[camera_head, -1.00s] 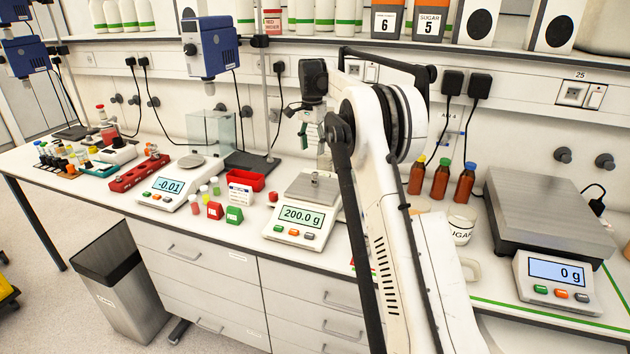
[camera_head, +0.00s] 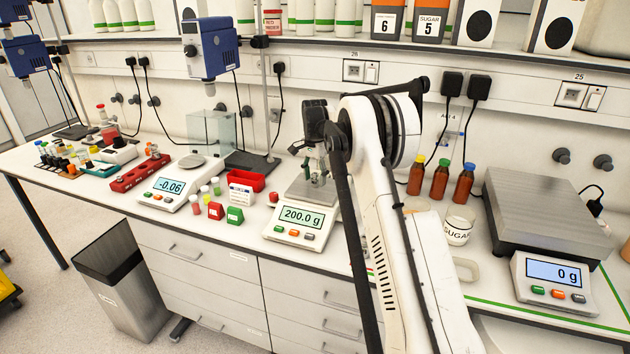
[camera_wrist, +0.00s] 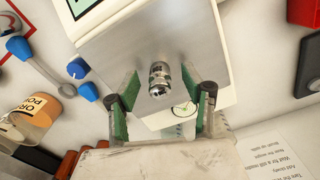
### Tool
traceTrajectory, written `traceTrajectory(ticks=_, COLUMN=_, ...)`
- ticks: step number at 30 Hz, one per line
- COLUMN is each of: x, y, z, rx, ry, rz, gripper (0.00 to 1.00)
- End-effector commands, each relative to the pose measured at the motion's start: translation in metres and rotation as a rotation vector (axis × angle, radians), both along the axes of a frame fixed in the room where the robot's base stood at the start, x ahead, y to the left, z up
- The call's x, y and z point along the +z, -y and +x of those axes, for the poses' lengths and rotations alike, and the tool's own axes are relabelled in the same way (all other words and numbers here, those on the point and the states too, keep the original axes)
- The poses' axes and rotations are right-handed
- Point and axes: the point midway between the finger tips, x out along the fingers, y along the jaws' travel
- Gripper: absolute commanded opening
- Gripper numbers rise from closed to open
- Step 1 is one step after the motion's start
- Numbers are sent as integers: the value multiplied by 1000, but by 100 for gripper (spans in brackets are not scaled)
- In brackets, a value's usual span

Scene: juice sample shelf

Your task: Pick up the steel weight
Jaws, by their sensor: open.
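The steel weight (camera_wrist: 160,80) is a small shiny knobbed cylinder standing on the steel pan (camera_wrist: 200,40) of the middle balance, seen from above in the wrist view. In the head view the balance (camera_head: 297,225) reads 200.0 g, and the weight is mostly hidden by my gripper (camera_head: 318,175). In the wrist view my gripper (camera_wrist: 160,98) is open, with one green-padded finger on each side of the weight and gaps between pads and weight.
A balance (camera_head: 170,190) reading -0.06, small vials and a red bin (camera_head: 246,181) lie to the left. Brown bottles (camera_head: 440,180), a sugar jar (camera_head: 459,225) and a large scale (camera_head: 545,215) stand to the right. A shelf edge (camera_head: 400,43) runs above.

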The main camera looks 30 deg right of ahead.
Motion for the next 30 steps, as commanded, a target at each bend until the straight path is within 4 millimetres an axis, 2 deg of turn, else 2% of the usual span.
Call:
traceTrajectory(ticks=7, x=-1, y=0, z=0, rx=0, ry=0, rz=0, gripper=43)
traceTrajectory(ticks=17, x=-1, y=0, z=0, rx=0, ry=0, rz=0, gripper=0)
traceTrajectory(ticks=30, x=4, y=0, z=0, rx=0, ry=0, rz=0, gripper=0)
